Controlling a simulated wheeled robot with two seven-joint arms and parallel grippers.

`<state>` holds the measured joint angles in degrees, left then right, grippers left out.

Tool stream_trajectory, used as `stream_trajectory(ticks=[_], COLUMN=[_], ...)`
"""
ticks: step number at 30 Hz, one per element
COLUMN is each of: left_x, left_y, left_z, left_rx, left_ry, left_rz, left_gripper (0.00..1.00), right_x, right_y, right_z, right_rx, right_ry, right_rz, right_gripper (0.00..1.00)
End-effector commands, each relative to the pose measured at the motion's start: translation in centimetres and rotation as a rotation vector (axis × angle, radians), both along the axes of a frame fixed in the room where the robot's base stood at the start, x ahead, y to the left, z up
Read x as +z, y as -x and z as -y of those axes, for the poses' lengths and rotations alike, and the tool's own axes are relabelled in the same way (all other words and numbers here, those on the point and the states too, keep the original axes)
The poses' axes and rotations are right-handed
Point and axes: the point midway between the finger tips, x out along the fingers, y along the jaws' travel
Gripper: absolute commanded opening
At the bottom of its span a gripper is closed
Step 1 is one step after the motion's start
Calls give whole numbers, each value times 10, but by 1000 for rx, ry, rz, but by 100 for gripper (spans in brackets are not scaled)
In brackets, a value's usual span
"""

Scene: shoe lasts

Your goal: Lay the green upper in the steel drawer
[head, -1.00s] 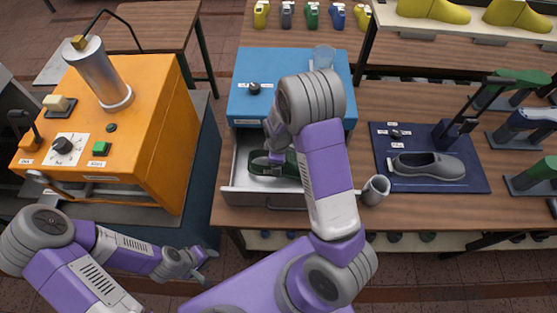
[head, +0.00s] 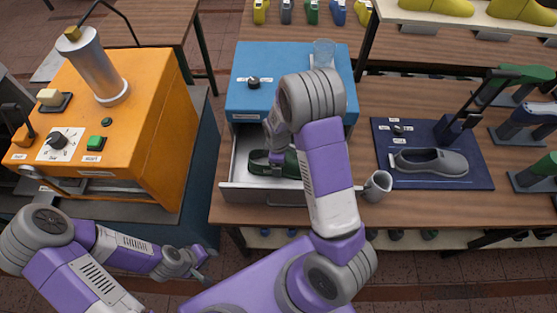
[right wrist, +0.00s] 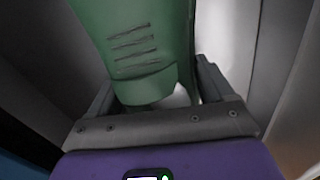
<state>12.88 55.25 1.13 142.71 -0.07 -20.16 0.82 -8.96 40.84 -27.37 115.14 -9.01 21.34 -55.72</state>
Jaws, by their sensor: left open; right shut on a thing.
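The green upper (head: 259,168) is inside the open steel drawer (head: 262,195), partly hidden behind my right arm in the head view. My right gripper (head: 277,164) reaches down into the drawer and is shut on the upper. In the right wrist view the green upper (right wrist: 140,50) is between the fingers of my right gripper (right wrist: 155,95), with grey drawer walls around. Whether the upper touches the drawer floor I cannot tell. My left gripper (head: 204,266) is open and empty, low at the left, in front of the workbenches.
The drawer belongs to a blue unit (head: 245,100) with a clear beaker on top. A grey mug (head: 377,186) stands right of the drawer. A grey shoe (head: 430,162) lies on a dark blue board (head: 476,177). An orange machine (head: 150,110) stands at the left.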

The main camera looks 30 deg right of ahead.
Motion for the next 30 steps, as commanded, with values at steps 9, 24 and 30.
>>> stream_trajectory(ticks=[9, 24, 30], left_x=[-2, -2, 1], left_y=[0, 0, 0], left_z=[0, 0, 0], left_rx=[0, 0, 0], left_ry=[0, 0, 0], left_rz=[0, 0, 0], left_gripper=[43, 43, 43], right_x=[-2, 2, 32], right_y=[0, 0, 0], right_z=[0, 0, -1], right_rx=[0, 0, 0], right_ry=[0, 0, -1], right_rz=[0, 1, 6], right_gripper=[48, 100, 100])
